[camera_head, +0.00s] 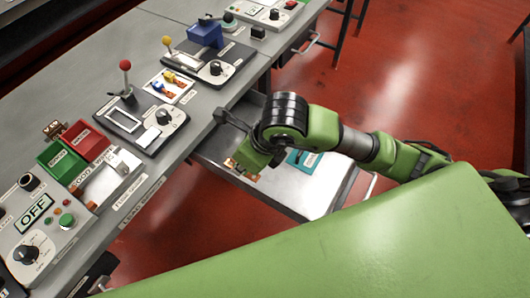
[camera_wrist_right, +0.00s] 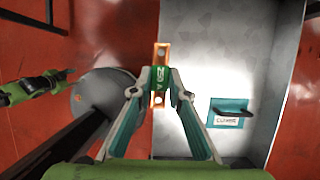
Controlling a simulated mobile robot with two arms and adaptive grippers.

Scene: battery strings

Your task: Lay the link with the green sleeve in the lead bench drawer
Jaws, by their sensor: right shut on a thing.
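The link with the green sleeve (camera_wrist_right: 159,78) has copper ends with holes. My right gripper (camera_wrist_right: 160,88) is shut on its sleeve. In the head view the link's copper end (camera_head: 231,163) shows beside the right gripper (camera_head: 243,168), over the left part of an open drawer (camera_head: 325,199) under the bench. In the wrist view the link appears across the line of the drawer's left edge (camera_wrist_right: 163,140); its height above the floor of the drawer is hard to tell.
A teal labelled card (camera_head: 304,160) lies in the drawer, also in the wrist view (camera_wrist_right: 229,113). The rest of the drawer floor looks clear. The bench top carries a switch panel (camera_head: 40,230), green and red boxes (camera_head: 62,161), a red-knobbed lever unit (camera_head: 140,118) and a blue block (camera_head: 205,34).

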